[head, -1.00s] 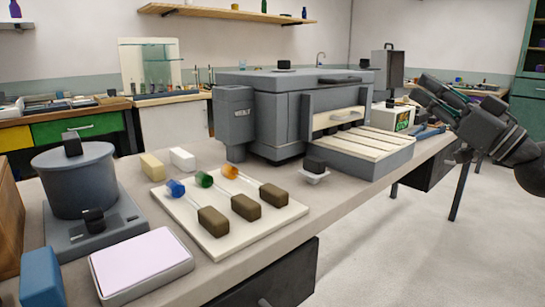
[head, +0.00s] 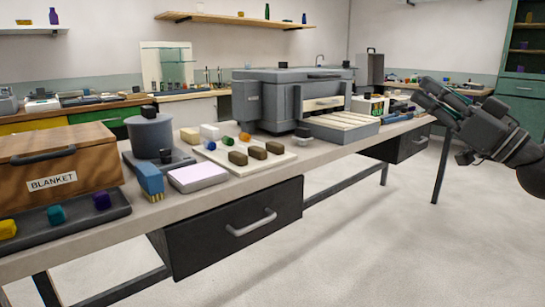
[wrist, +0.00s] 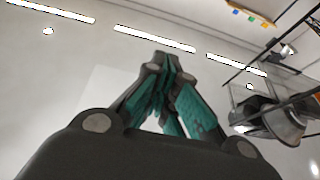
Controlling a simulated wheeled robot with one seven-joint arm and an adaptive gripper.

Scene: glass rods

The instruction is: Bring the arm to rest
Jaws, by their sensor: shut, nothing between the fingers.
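My gripper (head: 430,93) is at the right of the head view, raised in the air beyond the right end of the workbench and apart from everything. In the wrist view my gripper (wrist: 165,65) has its teal-padded fingers drawn together at the tips, with nothing between them. The wrist view looks towards the ceiling and its light strips. Three glass rods with blue (head: 210,145), green (head: 227,141) and orange (head: 245,137) ends and brown handles lie on a pale board (head: 245,167) on the bench.
A grey furnace-like machine (head: 290,85) stands on the bench (head: 330,158). A wooden box labelled BLANKET (head: 60,165), a grey tray (head: 75,222) and a grey pot (head: 150,133) are at the left. A drawer (head: 235,230) is shut. The floor at right is clear.

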